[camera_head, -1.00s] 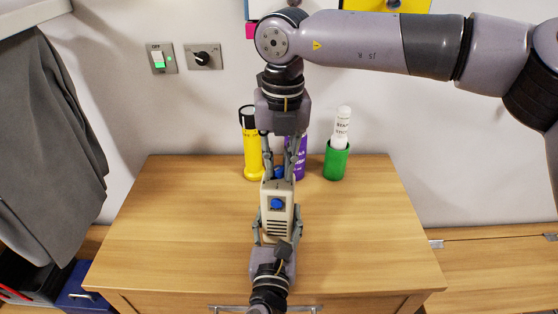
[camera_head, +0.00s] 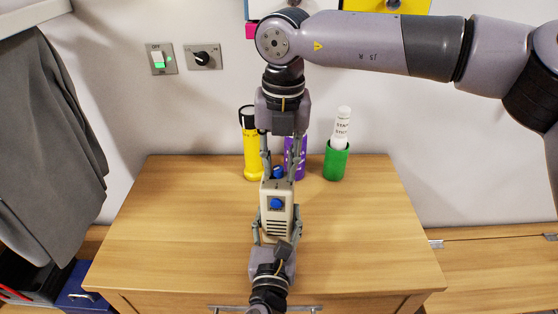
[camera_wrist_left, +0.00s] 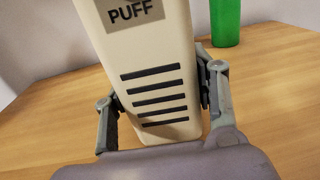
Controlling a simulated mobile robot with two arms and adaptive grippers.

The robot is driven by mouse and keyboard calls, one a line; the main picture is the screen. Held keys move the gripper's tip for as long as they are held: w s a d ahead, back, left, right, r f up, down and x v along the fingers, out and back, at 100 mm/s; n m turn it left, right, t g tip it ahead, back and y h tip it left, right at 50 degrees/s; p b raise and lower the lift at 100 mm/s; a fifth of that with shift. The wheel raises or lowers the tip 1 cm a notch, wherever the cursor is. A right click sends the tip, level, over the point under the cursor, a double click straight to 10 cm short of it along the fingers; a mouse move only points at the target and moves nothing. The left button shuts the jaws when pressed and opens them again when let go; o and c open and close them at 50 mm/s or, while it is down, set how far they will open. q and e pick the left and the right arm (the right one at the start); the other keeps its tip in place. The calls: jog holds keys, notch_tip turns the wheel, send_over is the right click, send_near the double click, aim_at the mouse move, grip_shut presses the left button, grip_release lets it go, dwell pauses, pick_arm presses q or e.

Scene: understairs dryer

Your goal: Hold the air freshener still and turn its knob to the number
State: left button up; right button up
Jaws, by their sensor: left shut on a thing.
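The air freshener is a beige box (camera_head: 287,224) standing on the wooden top, with a blue button on its front and dark slots below. In the left wrist view its slotted face (camera_wrist_left: 155,100) and a "PUFF" label show. My left gripper (camera_head: 276,232) is shut on the box's lower part, one finger on each side. My right gripper (camera_head: 279,166) points down from above, its fingers apart on either side of the knob, seemingly with gaps. The knob's number marks are too small to read.
A yellow torch (camera_head: 251,150), a purple container (camera_head: 299,160) and a green cup (camera_head: 336,162) holding a white tube stand behind the freshener. The wooden top (camera_head: 360,235) is clear on both sides. A grey cloth (camera_head: 45,140) hangs at the left.

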aim_at(282, 168)
pick_arm(q)
jog(key=shift+r, duration=0.1)
pick_arm(e)
jog(key=shift+o, duration=1)
notch_tip(282, 168, up, 12)
jog(key=shift+d, duration=0.2)
pick_arm(q)
jog(key=o, duration=1.4)
jog(key=shift+o, duration=0.2)
